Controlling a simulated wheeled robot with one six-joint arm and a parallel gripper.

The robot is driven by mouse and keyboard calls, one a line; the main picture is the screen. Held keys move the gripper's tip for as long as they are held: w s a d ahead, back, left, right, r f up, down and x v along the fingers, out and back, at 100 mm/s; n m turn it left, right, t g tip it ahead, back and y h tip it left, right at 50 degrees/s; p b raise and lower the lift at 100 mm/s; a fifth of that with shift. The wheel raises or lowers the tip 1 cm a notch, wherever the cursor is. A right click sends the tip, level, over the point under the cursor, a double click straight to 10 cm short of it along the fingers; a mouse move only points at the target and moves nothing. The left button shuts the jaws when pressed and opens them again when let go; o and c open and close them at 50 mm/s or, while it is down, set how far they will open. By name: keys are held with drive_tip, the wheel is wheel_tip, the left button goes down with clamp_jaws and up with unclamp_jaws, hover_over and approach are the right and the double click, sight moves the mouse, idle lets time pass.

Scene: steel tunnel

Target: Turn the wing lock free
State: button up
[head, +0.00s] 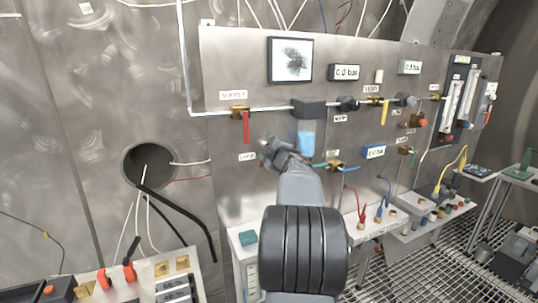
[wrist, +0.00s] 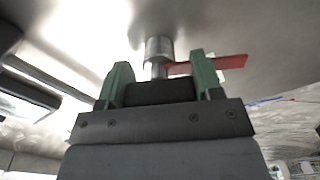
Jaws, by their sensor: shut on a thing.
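My gripper (wrist: 162,70) has green fingers and reaches up to the steel panel. Between its fingers the wrist view shows a round metal stem (wrist: 158,48) with a flat red wing (wrist: 230,62) pointing right past the right finger; I take this for the wing lock. The gripper is shut on it, though the exact contact is hard to see. In the head view my gripper (head: 268,147) is at the panel, below a red lever (head: 246,127) and left of a blue-bowled filter (head: 306,143). My own wrist hides most of the grasped part there.
The steel panel (head: 225,75) carries a white pipe, gauges and a yellow lever (head: 384,112) to the right. A round hole (head: 148,165) with cables is at the left. A shelf (head: 410,230) with small fittings juts out at lower right.

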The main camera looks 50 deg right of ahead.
drive_tip(key=shift+f+n+b, duration=0.2)
drive_tip(key=shift+n+b, duration=1.05)
drive_tip(key=shift+n, duration=1.05)
drive_tip(key=o, duration=0.9)
drive_tip(key=shift+r, duration=0.1)
drive_tip(key=shift+s, duration=0.1)
drive_tip(key=b+v, duration=0.1)
drive_tip(key=v, duration=1.2)
drive_tip(key=shift+s+a, duration=0.15)
drive_tip(key=shift+s, duration=0.2)
